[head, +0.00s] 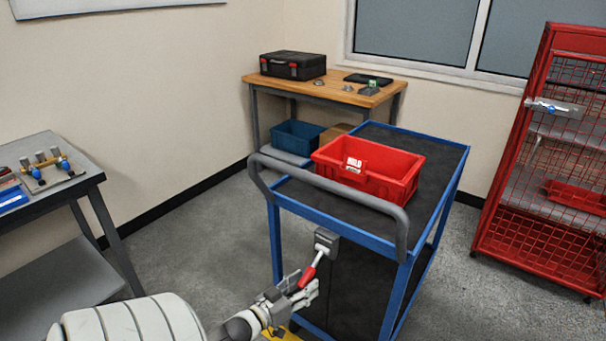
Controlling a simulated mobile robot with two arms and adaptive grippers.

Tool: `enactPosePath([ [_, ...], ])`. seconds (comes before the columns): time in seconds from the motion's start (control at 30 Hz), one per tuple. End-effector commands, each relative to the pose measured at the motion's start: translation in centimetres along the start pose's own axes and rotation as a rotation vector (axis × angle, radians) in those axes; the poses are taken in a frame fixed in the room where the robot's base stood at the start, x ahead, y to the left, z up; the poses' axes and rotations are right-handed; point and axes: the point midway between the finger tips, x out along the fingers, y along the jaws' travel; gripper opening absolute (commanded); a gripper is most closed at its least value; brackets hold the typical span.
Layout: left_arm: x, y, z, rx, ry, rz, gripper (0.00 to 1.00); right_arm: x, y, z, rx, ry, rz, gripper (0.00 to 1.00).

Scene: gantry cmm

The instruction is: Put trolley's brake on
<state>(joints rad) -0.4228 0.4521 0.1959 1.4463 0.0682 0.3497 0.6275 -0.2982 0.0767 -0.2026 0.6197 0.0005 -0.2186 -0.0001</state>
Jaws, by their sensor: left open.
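The trolley (374,243) has a blue frame, a dark top and a grey push handle (330,186), and stands in the middle of the head view. Its brake lever (308,275) has a red grip and hangs slanted down to the left from a grey bracket (326,242) on the near end. My left gripper (307,289) is open at the lower end of the red grip, with its fingers around or just beside it; I cannot tell whether they touch. My right gripper is not in view.
A red bin (369,167) sits on the trolley top. A wooden-topped bench (322,91) with a black case (293,65) stands behind. A grey table (84,180) is at left and a red mesh rack (541,236) at right. Floor is clear between table and trolley.

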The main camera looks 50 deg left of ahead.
Motion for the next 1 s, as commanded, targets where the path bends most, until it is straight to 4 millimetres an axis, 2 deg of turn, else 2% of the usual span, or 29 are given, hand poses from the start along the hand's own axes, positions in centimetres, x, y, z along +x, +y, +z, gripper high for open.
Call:
enactPosePath([
  [0.17,-1.9,0.0,0.1,-0.001,-0.002,0.0,0.46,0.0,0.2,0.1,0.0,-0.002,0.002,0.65],
  [0.6,-9.9,0.0,0.1,-0.001,-0.002,-0.001,0.46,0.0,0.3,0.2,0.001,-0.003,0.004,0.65],
  [0.8,-11.5,0.0,0.0,0.0,0.0,-0.001,0.46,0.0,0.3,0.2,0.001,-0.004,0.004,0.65],
  [1.0,-11.8,0.0,-0.1,0.001,0.002,0.0,0.46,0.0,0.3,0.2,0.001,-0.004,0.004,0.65],
])
